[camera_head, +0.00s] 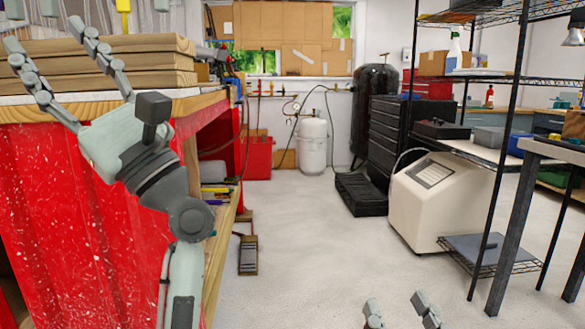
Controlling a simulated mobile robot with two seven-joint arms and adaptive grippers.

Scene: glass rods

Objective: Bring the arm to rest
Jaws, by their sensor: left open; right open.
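My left gripper (46,33) is raised at the left, in front of the red-sided workbench (110,230). Its two fingers are spread wide and point upward in the picture, and it is open. My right gripper (396,303) shows only as two fingertips at the bottom edge, right of the middle. They are apart, and no object shows between them. The rest of the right gripper and arm is out of frame. No glass rods can be made out.
Brown boards (140,60) lie stacked on the bench. A cream machine (440,205) and a black wire shelf (470,18) stand at the right. A dark table leg (515,235) is at the far right. The grey floor (315,240) is clear in the middle.

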